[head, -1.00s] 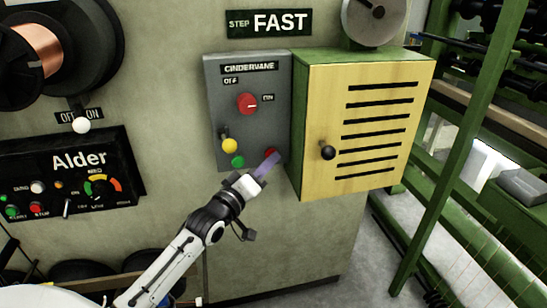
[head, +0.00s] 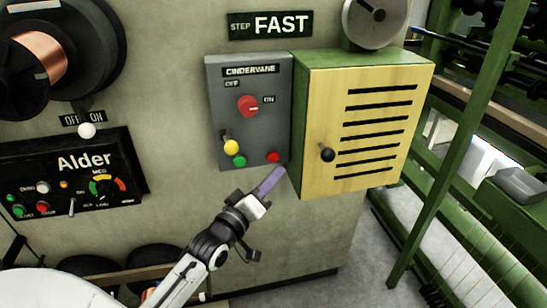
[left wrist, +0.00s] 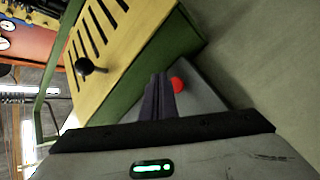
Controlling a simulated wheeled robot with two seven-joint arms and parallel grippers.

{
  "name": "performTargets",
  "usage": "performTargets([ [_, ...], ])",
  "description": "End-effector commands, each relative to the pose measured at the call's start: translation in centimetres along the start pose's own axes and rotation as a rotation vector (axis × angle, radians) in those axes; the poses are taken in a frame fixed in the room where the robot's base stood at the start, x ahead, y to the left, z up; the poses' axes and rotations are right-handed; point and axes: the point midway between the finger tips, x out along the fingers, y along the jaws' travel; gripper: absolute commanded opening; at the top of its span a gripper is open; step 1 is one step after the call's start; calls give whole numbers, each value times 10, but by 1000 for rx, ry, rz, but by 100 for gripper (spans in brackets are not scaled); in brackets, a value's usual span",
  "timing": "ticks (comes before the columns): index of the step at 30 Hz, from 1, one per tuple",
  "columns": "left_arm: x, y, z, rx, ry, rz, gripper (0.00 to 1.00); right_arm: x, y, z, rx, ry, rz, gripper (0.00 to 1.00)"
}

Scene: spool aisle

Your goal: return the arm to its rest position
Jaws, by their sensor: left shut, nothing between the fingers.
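My left gripper (head: 271,180) is just below the lower right corner of the grey CINDERVANE panel (head: 214,110), with its purple-grey fingers shut and empty. It stands apart from the red button (head: 273,157), which shows fully above the fingertips. In the left wrist view the shut fingers (left wrist: 159,92) point toward the panel, with the red button (left wrist: 177,84) beside them. The panel also has a red knob (head: 248,106), a yellow-tipped lever (head: 231,147) and a green button (head: 239,160). My right gripper is not in view.
A yellow slatted cabinet door (head: 365,150) with a black knob (head: 327,154) juts out right of the gripper. The Alder panel (head: 75,180) and a copper spool (head: 42,56) are on the left. Green racking (head: 450,150) stands at the right.

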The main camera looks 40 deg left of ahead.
Motion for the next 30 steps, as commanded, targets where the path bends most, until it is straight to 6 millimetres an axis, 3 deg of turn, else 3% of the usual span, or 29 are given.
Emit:
performTargets([
  [17,0,0,0,0,-1,1,0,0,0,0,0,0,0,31],
  [20,-5,-4,11,22,-24,-13,0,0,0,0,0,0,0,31],
  [23,-22,-18,44,100,-102,-54,0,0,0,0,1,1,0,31],
  [25,-43,-31,80,189,-191,-91,0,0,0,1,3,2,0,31],
  [30,-124,-64,178,449,-474,-156,0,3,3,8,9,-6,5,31],
])
